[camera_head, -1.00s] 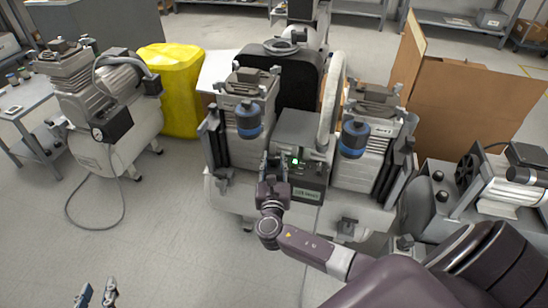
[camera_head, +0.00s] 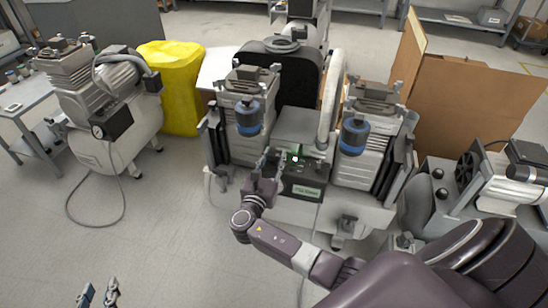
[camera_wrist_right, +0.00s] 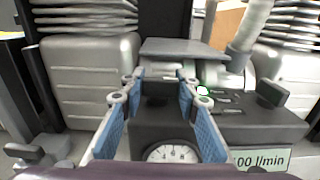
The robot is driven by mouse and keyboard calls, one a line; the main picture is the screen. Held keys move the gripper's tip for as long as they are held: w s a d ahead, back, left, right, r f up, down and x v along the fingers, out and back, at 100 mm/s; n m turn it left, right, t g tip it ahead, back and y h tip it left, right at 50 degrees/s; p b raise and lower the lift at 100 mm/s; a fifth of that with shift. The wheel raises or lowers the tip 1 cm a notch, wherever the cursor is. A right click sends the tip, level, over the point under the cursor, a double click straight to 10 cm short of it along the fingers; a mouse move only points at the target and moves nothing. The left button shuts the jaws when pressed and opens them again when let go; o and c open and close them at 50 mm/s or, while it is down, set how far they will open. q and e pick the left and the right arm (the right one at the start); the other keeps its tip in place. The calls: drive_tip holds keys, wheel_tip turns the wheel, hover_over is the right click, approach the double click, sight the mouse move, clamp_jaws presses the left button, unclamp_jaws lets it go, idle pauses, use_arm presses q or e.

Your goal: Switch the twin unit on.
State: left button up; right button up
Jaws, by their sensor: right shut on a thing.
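The twin unit (camera_head: 300,125) stands in the middle of the head view, with two ribbed pump heads and blue-banded filters. Its dark control box (camera_head: 302,180) sits between them, with a lit green light (camera_head: 295,158). In the right wrist view the box has a black knob (camera_wrist_right: 155,91) at left, another black knob (camera_wrist_right: 271,92) at right, a round gauge (camera_wrist_right: 172,153) and an "l/min" label. My right gripper (camera_head: 271,163) has its blue-padded fingers on both sides of the left knob, shut on it. My left gripper (camera_head: 98,292) is open and empty above the floor at lower left.
A single compressor (camera_head: 115,120) with a trailing hose stands at left, beside a yellow covered object (camera_head: 172,85). Another machine (camera_head: 490,195) stands close at right, before a cardboard box (camera_head: 460,105). The floor at front left is clear.

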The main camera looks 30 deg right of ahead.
drive_tip(key=o, duration=1.2)
drive_tip(key=v, duration=1.2)
